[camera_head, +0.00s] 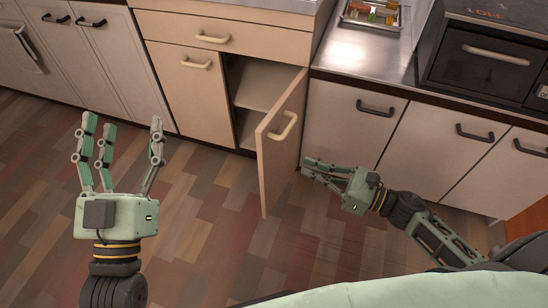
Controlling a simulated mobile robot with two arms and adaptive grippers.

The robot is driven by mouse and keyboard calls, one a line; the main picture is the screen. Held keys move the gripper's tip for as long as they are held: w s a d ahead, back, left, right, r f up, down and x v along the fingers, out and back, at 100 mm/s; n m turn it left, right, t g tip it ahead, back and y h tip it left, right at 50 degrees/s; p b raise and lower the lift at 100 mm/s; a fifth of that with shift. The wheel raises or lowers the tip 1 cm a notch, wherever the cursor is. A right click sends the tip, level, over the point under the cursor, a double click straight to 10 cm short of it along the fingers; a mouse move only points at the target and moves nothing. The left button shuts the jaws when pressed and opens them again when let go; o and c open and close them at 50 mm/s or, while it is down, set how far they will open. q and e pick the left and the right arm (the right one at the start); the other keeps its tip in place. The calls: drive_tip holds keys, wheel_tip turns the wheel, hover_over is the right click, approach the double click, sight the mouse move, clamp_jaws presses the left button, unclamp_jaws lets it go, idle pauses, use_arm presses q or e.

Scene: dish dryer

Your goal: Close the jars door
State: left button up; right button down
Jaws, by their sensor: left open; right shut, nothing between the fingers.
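The open cabinet door (281,143) is beige with a cream handle (285,126). It swings out from a lower cabinet, whose inside shelf (262,88) shows on the left. I take this to be the jars door; no jars show inside. My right gripper (306,170) is shut and empty, low on the right of the door, its fingertips pointing at the door's outer face. Whether it touches the door I cannot tell. My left gripper (122,128) is open and empty over the floor at the left, well away from the door.
A closed beige door (178,100) stands left of the opening, under a drawer (220,36). Closed pale doors (342,128) with dark handles line the right. A black oven (490,55) and a metal tray (372,17) sit on the counter. The wooden floor (210,220) is clear.

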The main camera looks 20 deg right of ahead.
sight(265, 152)
use_arm(q)
drive_tip(key=s+r+t+h+b, duration=0.1)
drive_tip(key=s+r+t, duration=0.2)
drive_tip(key=r, duration=0.2)
drive_tip(key=shift+s+a+t, duration=0.15)
drive_tip(key=shift+s+t, duration=0.15)
drive_tip(key=shift+s, duration=0.05)
use_arm(e)
drive_tip(key=x, duration=1)
drive_tip(key=shift+w+a, duration=0.1)
drive_tip(key=shift+w, duration=0.05)
use_arm(q)
drive_tip(key=shift+r, duration=0.1)
